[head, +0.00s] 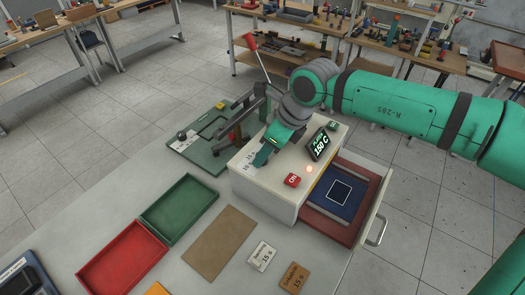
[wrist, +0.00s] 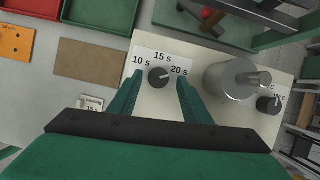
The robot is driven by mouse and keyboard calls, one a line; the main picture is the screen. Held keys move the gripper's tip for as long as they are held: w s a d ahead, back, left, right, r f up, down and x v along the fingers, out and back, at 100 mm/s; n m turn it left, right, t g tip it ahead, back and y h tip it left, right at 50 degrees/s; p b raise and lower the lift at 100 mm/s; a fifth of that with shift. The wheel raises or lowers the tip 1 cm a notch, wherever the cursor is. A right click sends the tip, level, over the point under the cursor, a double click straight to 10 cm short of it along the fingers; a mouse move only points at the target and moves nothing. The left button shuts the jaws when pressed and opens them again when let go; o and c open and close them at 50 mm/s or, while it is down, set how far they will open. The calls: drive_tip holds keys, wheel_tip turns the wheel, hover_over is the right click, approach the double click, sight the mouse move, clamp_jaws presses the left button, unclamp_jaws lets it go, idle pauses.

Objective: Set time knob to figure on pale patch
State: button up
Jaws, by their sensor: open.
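The dark round time knob (wrist: 159,77) sits on the cream machine top, with 10 s, 15 s and 20 s printed around it. A light mark on it seems to point right, toward 20 s, but it is small. My gripper (wrist: 159,80) is open, one finger on each side of the knob; contact cannot be told. In the head view my gripper (head: 265,153) reaches down over the machine's left end and hides the knob. A pale patch (head: 262,256) on the table appears to read 15 s; it also shows in the wrist view (wrist: 91,103).
A brown patch (head: 293,277) lies beside the pale one. The machine (head: 262,190) has a lit 150 C display (head: 319,144), a red button (head: 292,180) and an open drawer (head: 375,205). A metal cylinder (wrist: 232,80) and second knob (wrist: 269,104) stand right of the time knob.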

drive_tip(key=shift+a+f, duration=0.3)
drive_tip(key=shift+f, duration=0.05)
drive_tip(key=shift+c, duration=0.6)
